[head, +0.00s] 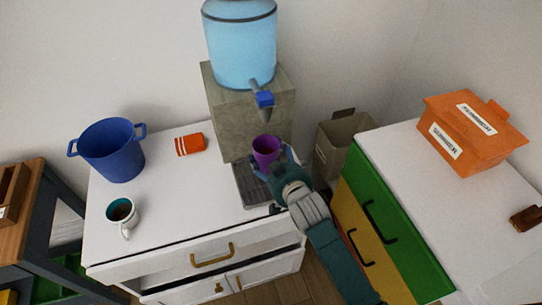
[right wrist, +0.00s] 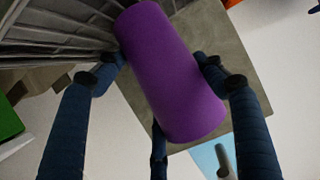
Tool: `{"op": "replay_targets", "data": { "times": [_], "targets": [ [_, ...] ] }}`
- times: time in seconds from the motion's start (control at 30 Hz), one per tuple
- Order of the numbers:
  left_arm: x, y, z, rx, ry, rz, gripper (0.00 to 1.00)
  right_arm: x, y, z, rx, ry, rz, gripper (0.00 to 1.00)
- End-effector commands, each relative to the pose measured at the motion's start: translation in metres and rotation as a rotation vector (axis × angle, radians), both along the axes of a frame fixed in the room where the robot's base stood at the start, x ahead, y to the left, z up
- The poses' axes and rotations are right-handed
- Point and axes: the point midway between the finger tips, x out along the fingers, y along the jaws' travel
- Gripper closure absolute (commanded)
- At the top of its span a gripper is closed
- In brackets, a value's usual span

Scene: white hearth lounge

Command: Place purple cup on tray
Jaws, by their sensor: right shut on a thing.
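The purple cup (head: 267,148) is in my right gripper (head: 272,166), upright with its opening facing up in the head view. It is in front of the water dispenser, at the far right part of the dark slatted tray (head: 248,188). In the right wrist view the cup (right wrist: 172,70) lies between the blue fingers of the gripper (right wrist: 168,78), which are shut on it. Its narrow end is close to the grey slatted tray (right wrist: 50,22); I cannot tell whether they touch. My left gripper is not in view.
The water dispenser (head: 240,98) with blue tap (head: 264,99) stands behind the cup. A blue pot (head: 112,155), an orange packet (head: 190,145) and a white mug (head: 121,214) share the white cabinet. A bin (head: 338,140) and an orange box (head: 470,140) are right. The cabinet's middle is clear.

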Motion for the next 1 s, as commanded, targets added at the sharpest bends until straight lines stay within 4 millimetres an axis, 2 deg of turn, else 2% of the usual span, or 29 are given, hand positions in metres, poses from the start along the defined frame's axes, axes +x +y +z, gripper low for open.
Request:
{"op": "replay_targets", "data": {
  "times": [0.2, 0.23, 0.3, 0.67, 0.87, 1.0],
  "targets": [
    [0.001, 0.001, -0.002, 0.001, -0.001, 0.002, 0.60, 0.000, 0.000, -0.004, 0.001, 0.000, 0.000, 0.57],
    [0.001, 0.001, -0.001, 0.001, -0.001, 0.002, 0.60, 0.000, 0.000, -0.003, 0.001, 0.000, 0.000, 0.25],
    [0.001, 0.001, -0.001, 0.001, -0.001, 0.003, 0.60, 0.000, 0.000, -0.003, 0.000, 0.001, 0.000, 0.12],
    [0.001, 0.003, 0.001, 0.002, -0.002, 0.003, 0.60, 0.000, 0.000, 0.002, 0.000, -0.001, 0.000, 0.12],
    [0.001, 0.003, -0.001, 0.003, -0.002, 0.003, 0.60, -0.025, -0.008, 0.009, 0.001, 0.000, 0.000, 0.12],
    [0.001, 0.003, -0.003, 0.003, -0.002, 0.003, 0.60, -0.051, -0.018, 0.020, 0.000, 0.000, 0.000, 0.12]
  ]
}}
